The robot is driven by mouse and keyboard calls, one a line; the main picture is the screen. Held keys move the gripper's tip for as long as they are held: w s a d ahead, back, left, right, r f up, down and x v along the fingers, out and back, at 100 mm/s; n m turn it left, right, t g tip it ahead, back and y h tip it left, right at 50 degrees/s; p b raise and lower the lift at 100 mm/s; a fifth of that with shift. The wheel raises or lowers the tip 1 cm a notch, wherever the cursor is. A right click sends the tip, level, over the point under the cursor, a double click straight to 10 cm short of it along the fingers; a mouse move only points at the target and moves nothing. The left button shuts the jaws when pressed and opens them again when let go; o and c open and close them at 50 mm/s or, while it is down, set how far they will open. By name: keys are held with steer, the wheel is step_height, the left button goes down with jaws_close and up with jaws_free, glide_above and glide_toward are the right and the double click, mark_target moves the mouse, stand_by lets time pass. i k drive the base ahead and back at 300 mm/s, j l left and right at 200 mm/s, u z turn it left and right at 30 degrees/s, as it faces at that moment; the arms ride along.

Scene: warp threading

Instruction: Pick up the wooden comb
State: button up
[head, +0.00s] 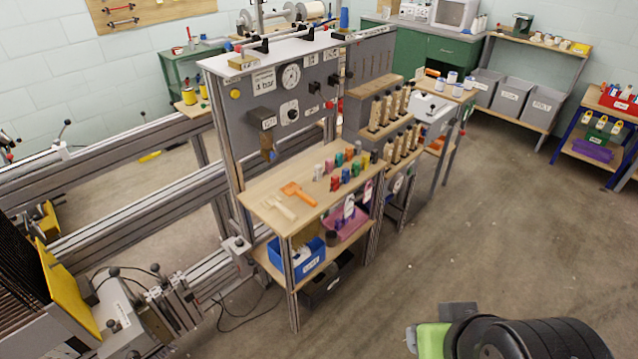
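A pale, wood-coloured tool (281,207), which looks like the wooden comb, lies flat near the front left corner of the light wooden bench top (262,197). It is small here, and its teeth cannot be made out. An orange tool (298,193) lies just to its right. My gripper (413,338) is at the bottom of the head view, right of the bench and well apart from it. Its green and black end shows beside my black arm. Its fingers are too unclear to tell open from shut.
Coloured spools (345,174) stand on the bench to the right of the tools. A grey panel (290,98) with gauges rises behind. A blue bin (297,258) sits on the lower shelf. Grey machine rails (130,222) run along the left. The floor (500,235) on the right is clear.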

mark_target(274, 201)
steer(key=i+j+u, duration=0.8)
steer(key=i+u, duration=0.2)
steer(key=i, duration=0.15)
steer(key=i+u, duration=0.35)
steer(key=i+j, duration=0.05)
